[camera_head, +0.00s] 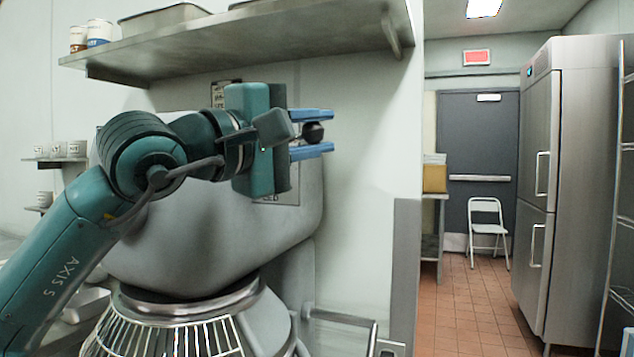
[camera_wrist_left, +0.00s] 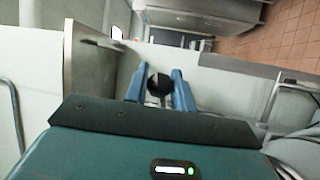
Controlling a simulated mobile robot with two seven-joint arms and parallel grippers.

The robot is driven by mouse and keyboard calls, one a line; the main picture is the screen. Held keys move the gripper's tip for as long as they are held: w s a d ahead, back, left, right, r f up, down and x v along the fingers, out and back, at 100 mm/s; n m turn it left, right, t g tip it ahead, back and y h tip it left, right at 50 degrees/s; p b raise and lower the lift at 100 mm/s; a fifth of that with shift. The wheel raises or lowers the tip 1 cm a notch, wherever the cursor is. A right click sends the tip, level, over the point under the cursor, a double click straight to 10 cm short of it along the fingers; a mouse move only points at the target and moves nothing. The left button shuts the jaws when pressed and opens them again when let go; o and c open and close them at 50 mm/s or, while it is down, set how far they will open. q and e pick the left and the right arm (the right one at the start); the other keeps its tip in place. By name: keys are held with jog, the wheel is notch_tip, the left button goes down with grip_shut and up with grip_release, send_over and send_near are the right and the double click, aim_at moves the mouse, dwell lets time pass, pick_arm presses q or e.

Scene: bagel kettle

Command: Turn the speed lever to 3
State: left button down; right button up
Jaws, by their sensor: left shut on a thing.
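My left gripper (camera_head: 313,132) reaches across the front of a large grey mixer (camera_head: 170,255) in the head view. Its two blue fingers are shut on the black round knob of the speed lever (camera_head: 314,132), at the mixer's right side. The knob also shows between the fingers (camera_wrist_left: 160,88) in the left wrist view. The lever's shaft and its speed marks cannot be made out. A label (camera_head: 285,192) on the mixer is partly hidden behind my gripper. My right gripper is not in view.
A metal wall shelf (camera_head: 240,40) hangs above my left arm, holding cans (camera_head: 98,33) and a pan. A wire bowl guard (camera_head: 165,335) is below. To the right are a steel fridge (camera_head: 565,190), a folding chair (camera_head: 487,228) and open tiled floor (camera_head: 470,310).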

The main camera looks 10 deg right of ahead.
pick_arm(q)
jog(key=shift+w+a+r+n+t+b, duration=0.15)
jog(key=shift+r+n+t+b, duration=0.15)
jog(key=shift+r+n+b, duration=0.25)
jog(key=shift+r+n, duration=0.15)
jog(key=shift+n, duration=0.1)
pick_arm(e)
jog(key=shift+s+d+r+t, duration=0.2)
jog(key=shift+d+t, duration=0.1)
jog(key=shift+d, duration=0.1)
pick_arm(q)
jog(key=c, duration=1.2)
grip_release()
jog(key=shift+a, duration=0.1)
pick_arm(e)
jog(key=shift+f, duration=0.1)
pick_arm(q)
jog(key=shift+a, duration=0.15)
jog(key=b+v, duration=0.2)
jog(key=v, duration=1.1)
jog(key=shift+f, duration=0.2)
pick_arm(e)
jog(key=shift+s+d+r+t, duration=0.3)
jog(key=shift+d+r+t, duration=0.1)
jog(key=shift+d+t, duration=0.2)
